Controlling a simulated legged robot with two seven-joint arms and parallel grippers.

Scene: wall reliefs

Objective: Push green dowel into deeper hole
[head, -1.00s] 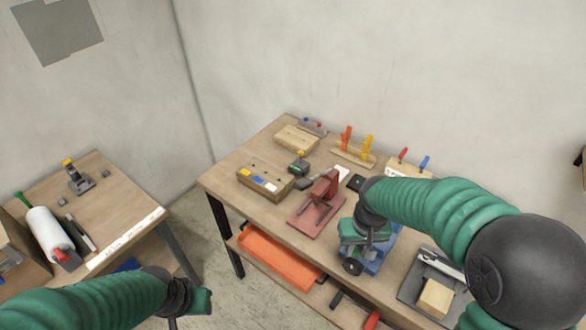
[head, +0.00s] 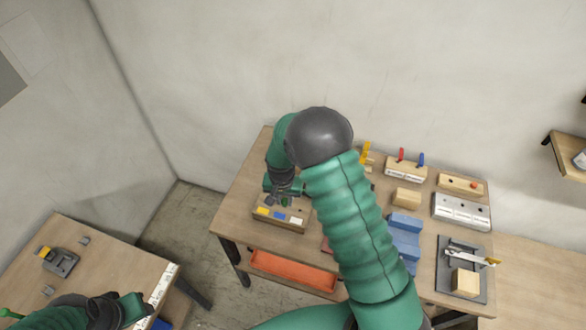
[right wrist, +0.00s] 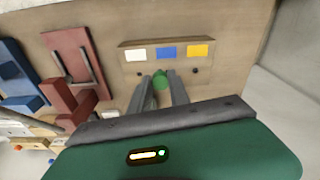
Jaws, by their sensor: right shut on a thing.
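The wooden block (head: 272,223) with yellow, blue and white labels stands at the left end of the right workbench. It also shows in the right wrist view (right wrist: 128,69), with a dark hole near each side. My right gripper (head: 279,199) is over this block, its fingers shut on the green dowel (right wrist: 160,80). The dowel's top shows between the fingers, in line with the blue label. Its lower end is hidden, so its depth in the block cannot be told. My left gripper (head: 134,308) is at the lower left, away from the block; its fingers are unclear.
A red fixture (right wrist: 72,95) and blue blocks (head: 404,235) stand beside the labelled block. A clamp plate (head: 455,255) is at the bench's right. An orange tray (head: 290,271) sits below. Another table (head: 110,260) stands at the left.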

